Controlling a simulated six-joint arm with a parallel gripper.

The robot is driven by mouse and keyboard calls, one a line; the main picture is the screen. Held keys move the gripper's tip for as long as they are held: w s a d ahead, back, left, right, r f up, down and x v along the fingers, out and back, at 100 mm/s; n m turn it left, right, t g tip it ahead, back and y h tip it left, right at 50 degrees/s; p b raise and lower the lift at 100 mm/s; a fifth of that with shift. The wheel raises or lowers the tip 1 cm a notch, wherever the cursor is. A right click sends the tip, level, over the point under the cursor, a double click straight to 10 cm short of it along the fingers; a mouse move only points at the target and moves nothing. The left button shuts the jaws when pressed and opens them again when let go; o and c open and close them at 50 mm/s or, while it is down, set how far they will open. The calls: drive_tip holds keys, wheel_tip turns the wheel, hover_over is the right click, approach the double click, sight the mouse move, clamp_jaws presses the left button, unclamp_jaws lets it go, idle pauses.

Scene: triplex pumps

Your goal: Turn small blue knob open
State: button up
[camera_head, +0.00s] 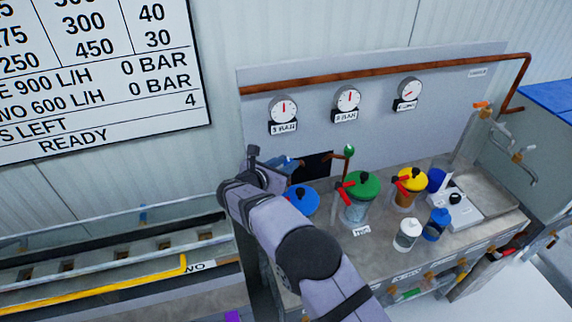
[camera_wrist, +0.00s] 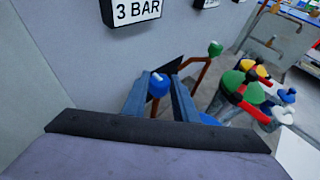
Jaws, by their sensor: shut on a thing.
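The small blue knob (camera_wrist: 158,86) has a pale top and sits between the two blue fingers of my gripper (camera_wrist: 157,80) in the wrist view. My gripper is shut on it, with one finger on each side. In the head view my gripper (camera_head: 286,163) reaches toward the grey back panel (camera_head: 325,130), left of the green-topped copper pipe (camera_head: 349,152). The knob cannot be made out clearly there, behind my fingers.
Blue-lidded (camera_head: 301,199), green-lidded (camera_head: 361,187) and yellow-lidded (camera_head: 412,179) vessels stand on the bench, the latter two with red handles. White (camera_head: 407,235) and blue (camera_head: 436,225) bottles stand in front. Several gauges (camera_head: 347,98) hang above. A board (camera_head: 95,75) reads READY.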

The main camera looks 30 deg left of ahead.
drive_tip(key=shift+a+r+m+h, duration=0.1)
drive_tip(key=shift+r+m+h, duration=0.05)
drive_tip(key=shift+m+h, duration=0.35)
drive_tip(key=o, duration=1.1)
drive_tip(key=shift+c, duration=0.2)
drive_tip(key=shift+s+b, duration=0.15)
drive_tip(key=shift+b, duration=0.2)
drive_tip(key=d+b+v, duration=0.1)
drive_tip(key=b+v, duration=0.1)
drive_tip(key=v, duration=0.5)
drive_tip(key=shift+a+b, duration=0.4)
drive_tip(key=shift+a, duration=0.05)
